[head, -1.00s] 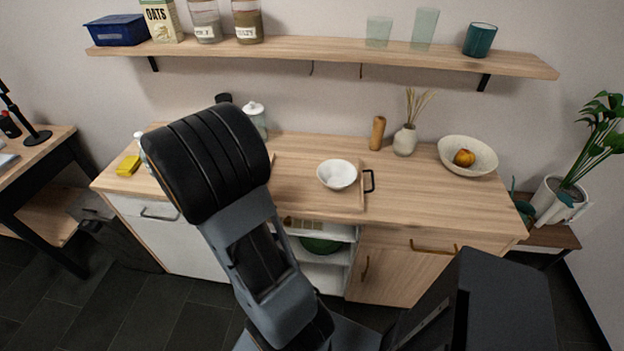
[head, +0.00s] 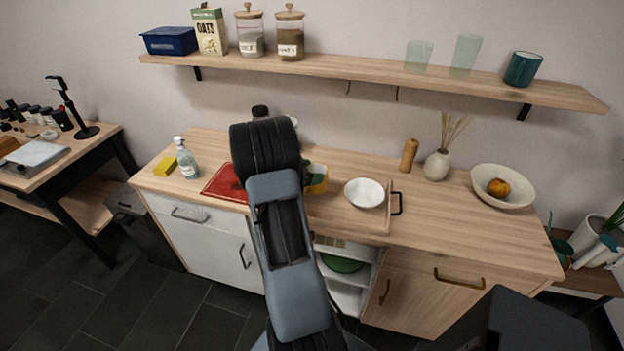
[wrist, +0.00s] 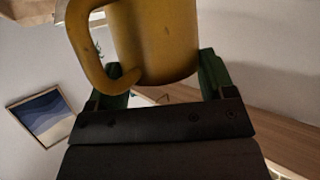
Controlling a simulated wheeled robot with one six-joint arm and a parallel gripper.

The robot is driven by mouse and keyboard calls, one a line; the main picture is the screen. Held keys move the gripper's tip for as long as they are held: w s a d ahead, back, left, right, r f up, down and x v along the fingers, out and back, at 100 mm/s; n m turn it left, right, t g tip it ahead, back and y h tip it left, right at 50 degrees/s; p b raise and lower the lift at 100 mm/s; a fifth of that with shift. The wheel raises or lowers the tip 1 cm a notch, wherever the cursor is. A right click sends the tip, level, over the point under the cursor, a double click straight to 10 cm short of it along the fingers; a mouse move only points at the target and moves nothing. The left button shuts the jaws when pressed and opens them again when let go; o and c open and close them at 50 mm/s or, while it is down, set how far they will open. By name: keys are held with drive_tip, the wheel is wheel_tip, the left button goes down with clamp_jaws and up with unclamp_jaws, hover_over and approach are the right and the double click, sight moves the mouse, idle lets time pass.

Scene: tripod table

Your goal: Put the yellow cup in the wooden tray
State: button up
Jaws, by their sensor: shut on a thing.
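The yellow cup (wrist: 155,40) fills the top of the wrist view, with its handle on the left. My gripper (wrist: 162,85) is shut on it, with a green finger on each side. In the head view, part of the yellow cup (head: 318,184) shows just right of my arm, which hides the rest. The wooden tray (head: 389,214) lies on the counter right of the cup, with a black handle at its right end. A white bowl (head: 364,192) stands in it. My arm hides the tray's left part.
A red board (head: 222,183), a clear bottle (head: 186,160) and a yellow sponge (head: 165,166) are left of my arm. A pepper mill (head: 408,156), a reed vase (head: 437,164) and a fruit bowl (head: 503,192) stand to the right. A wall shelf (head: 350,78) hangs above. The counter's right front is clear.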

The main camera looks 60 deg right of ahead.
drive_tip(key=shift+s+d+f, duration=0.1)
drive_tip(key=shift+d+f, duration=0.15)
drive_tip(key=shift+f, duration=1.6)
drive_tip(key=shift+f, duration=0.1)
